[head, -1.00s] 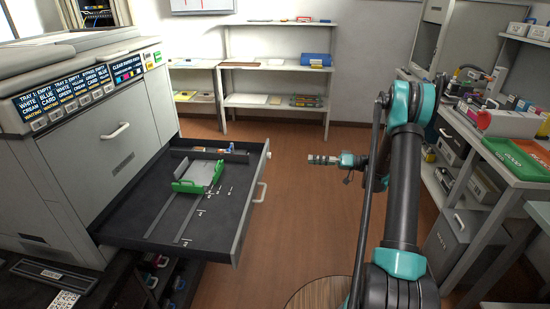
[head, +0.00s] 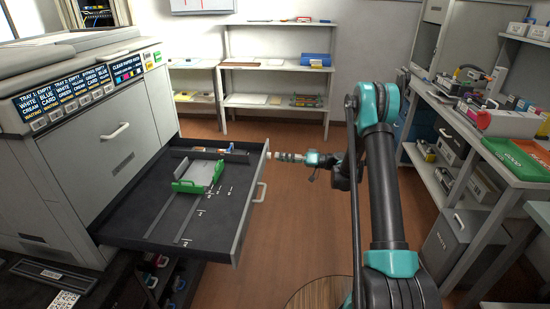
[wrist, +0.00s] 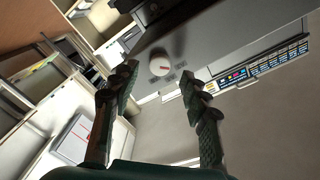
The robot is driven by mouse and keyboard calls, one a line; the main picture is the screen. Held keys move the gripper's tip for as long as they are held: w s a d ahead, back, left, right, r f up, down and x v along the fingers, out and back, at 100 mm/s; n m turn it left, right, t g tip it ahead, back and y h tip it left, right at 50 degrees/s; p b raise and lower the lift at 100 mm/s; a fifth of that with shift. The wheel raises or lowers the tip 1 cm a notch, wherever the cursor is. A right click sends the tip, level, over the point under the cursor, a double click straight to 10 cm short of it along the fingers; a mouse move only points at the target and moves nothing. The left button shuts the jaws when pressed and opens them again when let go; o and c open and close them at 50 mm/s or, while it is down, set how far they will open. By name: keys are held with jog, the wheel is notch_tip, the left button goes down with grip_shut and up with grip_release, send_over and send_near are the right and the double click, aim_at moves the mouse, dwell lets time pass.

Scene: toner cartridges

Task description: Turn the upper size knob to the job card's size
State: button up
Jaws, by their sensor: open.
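A round white knob (wrist: 160,65) with a red mark sits on a grey panel in the wrist view, with small dark marks beside it too small to read. In the head view my gripper (head: 283,156) is beside the upper end of the open drawer's front, pointing left at it. The knob there is hard to tell from my fingertips. In the wrist view my gripper (wrist: 160,82) is open, its two fingers apart on either side of the knob with nothing between them. I cannot make out a job card or its size.
The open drawer (head: 110,227) of the printer (head: 95,100) holds a green paper guide (head: 190,186). Its front has a handle (head: 260,192). Shelves (head: 278,85) stand at the back and a loaded bench (head: 530,180) at the right. The wooden floor between is clear.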

aim_at(269, 156)
jog(key=shift+w+a, duration=0.1)
jog(key=shift+a, duration=1.5)
grip_shut()
